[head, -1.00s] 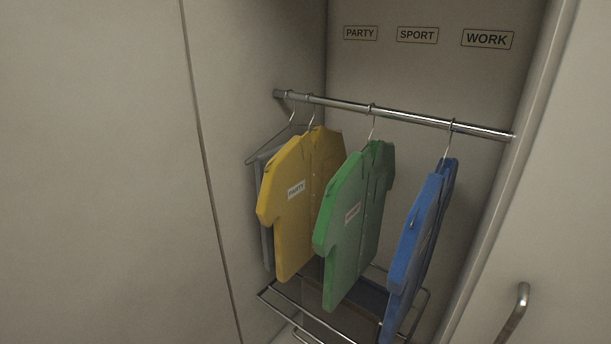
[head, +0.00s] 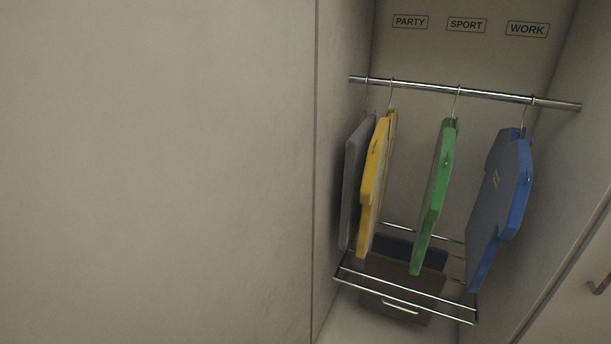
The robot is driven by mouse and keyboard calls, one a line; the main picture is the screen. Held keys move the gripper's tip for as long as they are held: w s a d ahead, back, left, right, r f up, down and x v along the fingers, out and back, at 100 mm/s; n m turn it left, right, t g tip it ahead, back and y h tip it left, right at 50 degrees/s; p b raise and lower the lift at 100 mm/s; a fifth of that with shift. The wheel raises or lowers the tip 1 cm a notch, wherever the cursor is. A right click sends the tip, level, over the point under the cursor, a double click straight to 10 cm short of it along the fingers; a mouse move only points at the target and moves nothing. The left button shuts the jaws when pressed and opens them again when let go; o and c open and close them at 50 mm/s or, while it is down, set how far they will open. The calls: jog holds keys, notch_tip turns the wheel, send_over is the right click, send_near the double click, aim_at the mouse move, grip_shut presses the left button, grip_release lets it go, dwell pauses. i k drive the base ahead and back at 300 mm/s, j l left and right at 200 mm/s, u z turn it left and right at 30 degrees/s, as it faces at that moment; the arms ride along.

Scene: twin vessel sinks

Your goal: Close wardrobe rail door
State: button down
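The wardrobe compartment (head: 545,75) stands open on the right of the head view. Inside it a metal rail (head: 430,89) carries a grey garment (head: 354,180), a yellow one (head: 374,185), a green one (head: 434,200) and a blue one (head: 503,205) on hangers. A pale panel with a metal handle (head: 597,288) is cut off at the right edge; it looks like the door, standing open. My gripper is not in view.
A wire rack (head: 405,285) with dark and brown items sits below the garments. PARTY, SPORT and WORK labels are on the back wall. A large flat pale panel (head: 150,170) fills the left half.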

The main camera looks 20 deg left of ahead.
aim_at(157, 155)
jog(key=k+j, duration=0.2)
jog(key=j, duration=0.2)
jog(key=k+j, duration=0.2)
jog(key=j, duration=0.2)
jog(key=k+j, duration=0.2)
jog(key=j, duration=0.2)
jog(key=k+j, duration=0.25)
jog(key=j, duration=0.15)
jog(key=k+j, duration=0.2)
jog(key=j, duration=0.2)
jog(key=k+j, duration=0.2)
jog(key=j, duration=0.2)
jog(key=i+j, duration=0.1)
jog(key=j, duration=0.15)
jog(key=i+j, duration=0.15)
